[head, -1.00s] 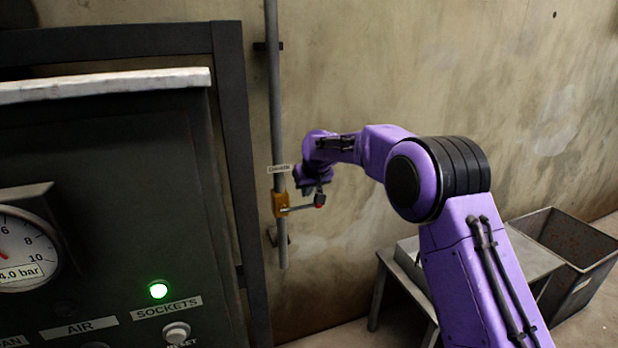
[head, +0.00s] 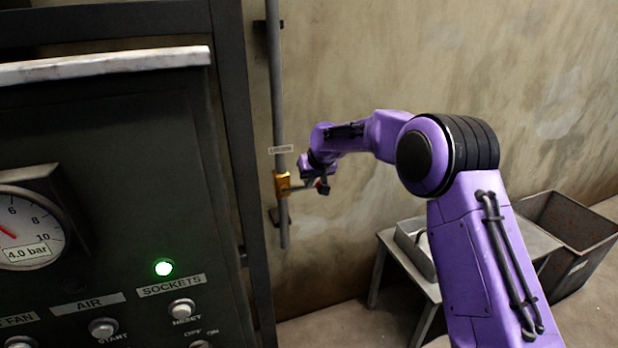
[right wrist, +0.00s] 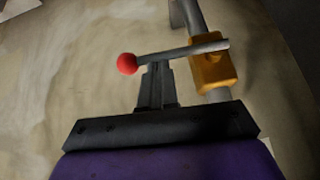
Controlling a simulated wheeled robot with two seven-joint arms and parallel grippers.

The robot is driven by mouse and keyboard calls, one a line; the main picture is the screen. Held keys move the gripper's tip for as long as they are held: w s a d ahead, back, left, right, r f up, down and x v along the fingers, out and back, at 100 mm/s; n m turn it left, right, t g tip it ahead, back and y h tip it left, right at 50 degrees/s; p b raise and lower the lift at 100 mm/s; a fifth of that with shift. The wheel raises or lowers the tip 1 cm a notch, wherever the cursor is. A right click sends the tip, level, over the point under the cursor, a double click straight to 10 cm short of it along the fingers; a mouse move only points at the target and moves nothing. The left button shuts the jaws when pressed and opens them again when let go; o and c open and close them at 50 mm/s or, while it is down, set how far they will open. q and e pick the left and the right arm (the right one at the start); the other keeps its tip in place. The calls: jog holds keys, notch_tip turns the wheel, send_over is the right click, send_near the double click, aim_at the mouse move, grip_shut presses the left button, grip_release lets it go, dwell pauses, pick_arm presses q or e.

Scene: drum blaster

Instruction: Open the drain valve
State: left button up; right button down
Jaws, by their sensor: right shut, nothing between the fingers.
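The drain valve has a yellow body (head: 282,184) on the grey vertical pipe (head: 276,105). Its grey lever (head: 303,187) sticks out to the right, across the pipe, and ends in a red knob (head: 323,188). The right wrist view shows the yellow body (right wrist: 212,70), the lever (right wrist: 185,51) and the red knob (right wrist: 127,64). My right gripper (right wrist: 157,68) is shut and empty, its fingertips close beside the lever near the knob. I cannot tell whether they touch it. In the head view my right gripper (head: 318,180) is small and partly hidden. My left gripper is out of view.
A dark control panel (head: 110,190) with a gauge (head: 28,228) reading 4.0 bar and a green light (head: 163,268) stands on the left. A dark frame post (head: 237,150) runs left of the pipe. A small table (head: 395,260) and grey bin (head: 575,240) stand right.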

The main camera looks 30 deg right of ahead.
aim_at(313, 187)
jog(key=shift+f, duration=0.1)
jog(key=f+y+p, duration=0.1)
jog(key=d+f+m+t+y+p, duration=0.1)
jog(key=f+y, duration=0.1)
jog(key=shift+s+y, duration=0.1)
jog(key=shift+y, duration=0.2)
jog(key=w+a+f+m+t+y+b, duration=0.1)
jog(key=a+f+m+t+y+b, duration=0.3)
jog(key=b, duration=1.9)
jog(key=shift+a+f+m+t+y, duration=0.15)
jog(key=shift+f+m+t+y, duration=0.7)
jog(key=shift+f+y, duration=1.5)
jog(key=shift+r+y, duration=0.65)
jog(key=shift+r, duration=0.1)
